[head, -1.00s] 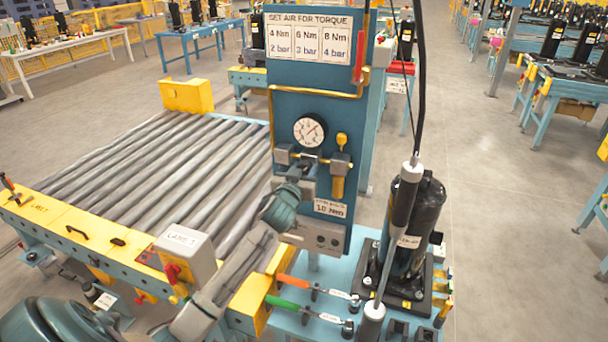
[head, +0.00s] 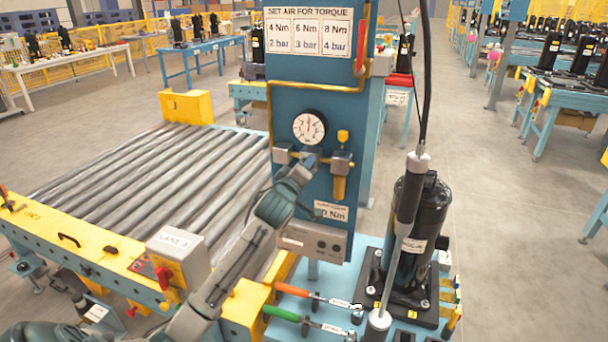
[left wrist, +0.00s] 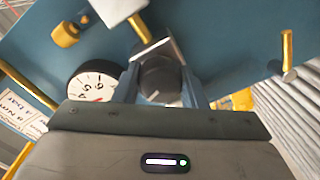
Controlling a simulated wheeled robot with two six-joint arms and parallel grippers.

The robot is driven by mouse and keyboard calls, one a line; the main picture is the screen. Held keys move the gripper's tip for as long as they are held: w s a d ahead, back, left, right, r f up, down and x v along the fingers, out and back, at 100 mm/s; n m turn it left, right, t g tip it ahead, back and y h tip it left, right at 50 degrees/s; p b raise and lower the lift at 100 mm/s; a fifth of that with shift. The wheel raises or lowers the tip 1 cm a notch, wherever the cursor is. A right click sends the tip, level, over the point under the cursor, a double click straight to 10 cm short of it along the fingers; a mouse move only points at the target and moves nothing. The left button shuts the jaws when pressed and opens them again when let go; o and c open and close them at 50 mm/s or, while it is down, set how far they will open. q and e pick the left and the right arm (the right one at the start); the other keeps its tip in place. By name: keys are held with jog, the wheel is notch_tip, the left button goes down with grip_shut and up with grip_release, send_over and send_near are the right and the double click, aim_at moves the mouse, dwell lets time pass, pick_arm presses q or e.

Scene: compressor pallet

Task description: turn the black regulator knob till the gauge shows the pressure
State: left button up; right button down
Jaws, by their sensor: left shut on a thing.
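The black regulator knob (left wrist: 160,78) sits between the jaws of my left gripper (left wrist: 163,88) in the left wrist view. The jaws are shut on it. In the head view my left gripper (head: 304,168) is at the regulator just below the gauge and hides the knob. The round white gauge (head: 309,127) is on the blue panel (head: 300,92); its red needle points roughly upward, and I cannot read the exact value. The gauge (left wrist: 92,84) is upside down and partly covered in the left wrist view. My right gripper is not in view.
A sign (head: 308,35) pairs 4 Nm with 2 bar, 6 with 3, 8 with 4. A lower Nm label (head: 331,211) is partly covered. A brass-coloured filter (head: 340,180) is right of the knob. A black compressor (head: 422,215) and hanging tool (head: 408,200) stand right.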

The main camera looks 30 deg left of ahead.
pick_arm(q)
jog(key=shift+f+n+b, duration=0.1)
jog(key=shift+n+b, duration=0.25)
jog(key=shift+n, duration=0.45)
jog(key=shift+n+b, duration=0.4)
jog(key=shift+n, duration=1.1)
jog(key=o, duration=1)
